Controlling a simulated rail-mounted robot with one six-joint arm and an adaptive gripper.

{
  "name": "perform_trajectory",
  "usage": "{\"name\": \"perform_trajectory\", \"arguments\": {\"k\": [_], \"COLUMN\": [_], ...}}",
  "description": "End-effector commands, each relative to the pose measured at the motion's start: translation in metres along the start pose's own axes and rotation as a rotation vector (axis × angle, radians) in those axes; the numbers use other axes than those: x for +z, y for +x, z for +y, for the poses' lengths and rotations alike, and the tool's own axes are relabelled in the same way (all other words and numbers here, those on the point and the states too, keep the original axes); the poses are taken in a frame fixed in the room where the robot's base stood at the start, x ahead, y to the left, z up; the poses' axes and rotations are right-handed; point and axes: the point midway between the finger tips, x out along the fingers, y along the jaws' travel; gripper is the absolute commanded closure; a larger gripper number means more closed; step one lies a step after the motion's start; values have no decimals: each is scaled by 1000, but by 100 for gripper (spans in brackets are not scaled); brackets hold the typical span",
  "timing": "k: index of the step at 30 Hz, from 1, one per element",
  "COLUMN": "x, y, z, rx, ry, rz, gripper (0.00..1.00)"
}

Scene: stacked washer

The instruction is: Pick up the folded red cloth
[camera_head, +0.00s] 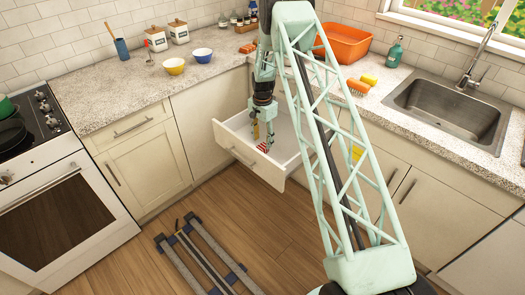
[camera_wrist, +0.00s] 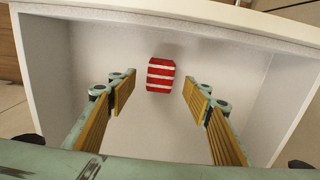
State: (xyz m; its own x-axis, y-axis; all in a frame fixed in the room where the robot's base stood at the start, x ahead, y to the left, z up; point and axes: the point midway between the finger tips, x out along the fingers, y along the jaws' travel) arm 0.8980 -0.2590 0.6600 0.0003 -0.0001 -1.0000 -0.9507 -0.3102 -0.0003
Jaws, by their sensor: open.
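The folded red cloth (camera_wrist: 160,76) has white stripes and lies on the floor of the open drawer (camera_wrist: 300,24). It also shows small in the head view (camera_head: 262,148), partly hidden by my gripper. My gripper (camera_wrist: 157,92) is open and empty, with its yellow-padded fingers pointing down into the drawer. In the wrist view the cloth lies between and slightly beyond the two fingertips, with clear space on both sides. In the head view my gripper (camera_head: 263,134) hangs over the drawer (camera_head: 248,164). I cannot tell the exact height of the fingertips above the cloth.
The drawer walls stand around the cloth, and its floor is otherwise bare. Countertops with bowls (camera_head: 174,66), an orange basin (camera_head: 344,43), sponges (camera_head: 359,86) and a sink (camera_head: 448,105) surround the drawer. A stove (camera_head: 50,185) stands at left.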

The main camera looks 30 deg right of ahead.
Motion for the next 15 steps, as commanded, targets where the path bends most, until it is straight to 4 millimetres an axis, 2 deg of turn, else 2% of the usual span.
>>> {"name": "perform_trajectory", "arguments": {"k": [8, 15], "x": [0, 0], "y": [0, 15], "z": [0, 0], "rx": [0, 1], "ry": [0, 0], "rz": [0, -1], "gripper": [55, 55]}}
